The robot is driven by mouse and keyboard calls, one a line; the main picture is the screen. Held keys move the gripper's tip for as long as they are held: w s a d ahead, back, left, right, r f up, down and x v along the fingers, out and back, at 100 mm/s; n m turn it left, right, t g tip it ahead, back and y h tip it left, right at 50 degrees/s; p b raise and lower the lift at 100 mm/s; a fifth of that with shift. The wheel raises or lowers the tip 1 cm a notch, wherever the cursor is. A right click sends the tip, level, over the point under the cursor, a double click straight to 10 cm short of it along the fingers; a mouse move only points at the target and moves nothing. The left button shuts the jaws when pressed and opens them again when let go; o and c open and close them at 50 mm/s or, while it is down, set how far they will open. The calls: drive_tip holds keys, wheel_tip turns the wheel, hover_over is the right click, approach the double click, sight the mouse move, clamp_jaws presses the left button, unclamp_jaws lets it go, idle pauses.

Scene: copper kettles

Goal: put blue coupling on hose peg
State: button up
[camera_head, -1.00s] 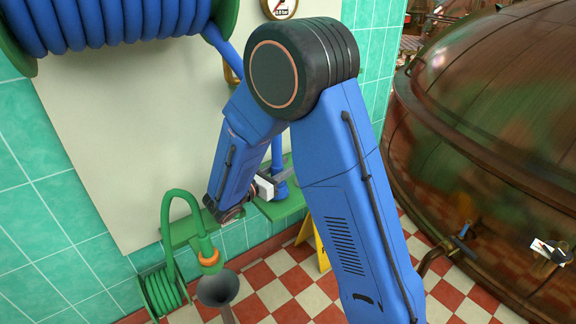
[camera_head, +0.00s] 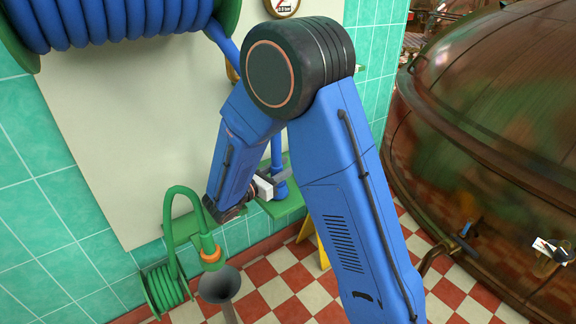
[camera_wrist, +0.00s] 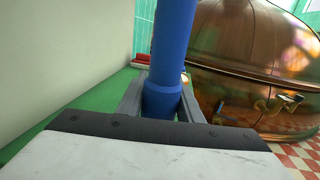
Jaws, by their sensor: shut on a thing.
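The blue coupling (camera_wrist: 161,100) is the thick lower end of a blue hose, seen upright in the wrist view. My gripper (camera_wrist: 160,106) is shut on it, with one grey finger on each side. In the head view, the coupling (camera_head: 281,190) is at or just above a green shelf (camera_head: 290,207) on the wall, and my gripper (camera_head: 272,184) is partly hidden by my arm. I cannot tell if the coupling touches the shelf. I cannot make out a hose peg with certainty.
A blue hose reel (camera_head: 120,18) hangs at the upper left. A green hose (camera_head: 168,215) with an orange collar hangs over a grey funnel (camera_head: 220,284). A yellow stand (camera_head: 321,250) is on the checkered floor. A large copper kettle (camera_head: 490,140) fills the right.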

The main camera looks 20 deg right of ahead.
drive_tip(key=shift+f, duration=0.3)
drive_tip(key=o, duration=1)
drive_tip(key=shift+o, duration=0.2)
drive_tip(key=v, duration=1.6)
drive_tip(key=shift+s, duration=0.2)
drive_tip(key=shift+a, duration=0.15)
